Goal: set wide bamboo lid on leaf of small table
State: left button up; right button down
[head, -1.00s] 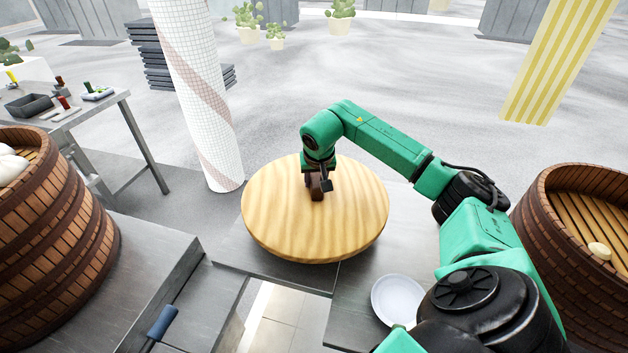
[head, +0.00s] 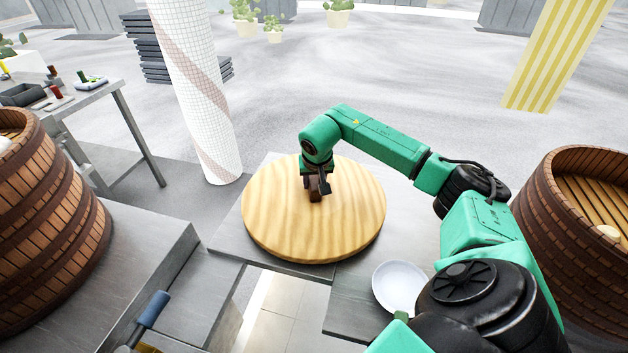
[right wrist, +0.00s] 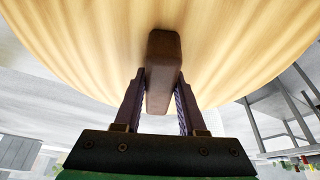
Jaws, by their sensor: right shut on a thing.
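The wide bamboo lid (head: 340,225) is a round, pale wooden disc with a dark brown handle on top. In the head view it is over the grey metal leaf (head: 228,240) of the small table, near the middle. My right gripper (head: 316,190) is above the lid and shut on its handle. The right wrist view shows the brown handle (right wrist: 163,70) between the two fingers (right wrist: 157,105), with the lid's pale face (right wrist: 90,40) beyond. I cannot tell whether the lid touches the leaf. My left gripper is not in view.
Tall bamboo steamers stand at the left (head: 50,230) and right (head: 540,215). A white plate (head: 398,287) lies right of the lid. A white patterned column (head: 200,90) stands close behind it. A blue-handled tool (head: 152,310) is at the lower left.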

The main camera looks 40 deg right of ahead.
jog(key=shift+f+b, duration=0.3)
jog(key=shift+b, duration=0.05)
dwell(0.6)
jog(key=shift+c, duration=2.1)
grip_release()
jog(key=shift+s+f, duration=0.1)
jog(key=b+v, duration=0.1)
jog(key=v, duration=1.3)
jog(key=shift+s+a+r, duration=0.1)
jog(key=shift+s+r, duration=0.05)
jog(key=shift+r, duration=0.1)
